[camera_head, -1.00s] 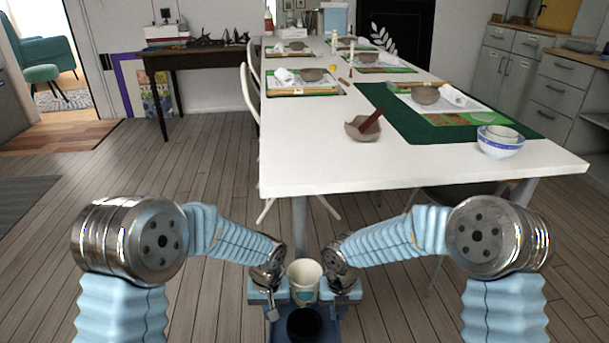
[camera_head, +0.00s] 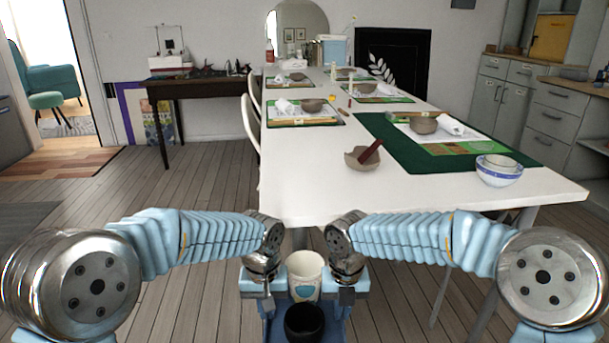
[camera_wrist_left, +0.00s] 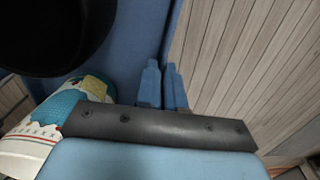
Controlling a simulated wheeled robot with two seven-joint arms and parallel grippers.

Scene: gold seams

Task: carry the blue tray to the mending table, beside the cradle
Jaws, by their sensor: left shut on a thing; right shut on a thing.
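The blue tray (camera_head: 337,330) is held in front of me, low in the head view, just short of the white table's near edge. It carries a white cup with a blue pattern (camera_head: 304,272) and a black pot (camera_head: 304,322). My left gripper (camera_head: 263,290) is shut on the tray's left side, and my right gripper (camera_head: 346,292) on its right side. The left wrist view shows the tray's blue surface (camera_wrist_left: 130,45) and the left fingers (camera_wrist_left: 163,88) close together at its edge. The white table (camera_head: 310,190) is ahead. I cannot make out a cradle with certainty.
A grey-brown bowl with a dark red stick (camera_head: 361,160) stands near the table's front. The front left tabletop is clear. A chair (camera_head: 250,122) stands at the left side.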

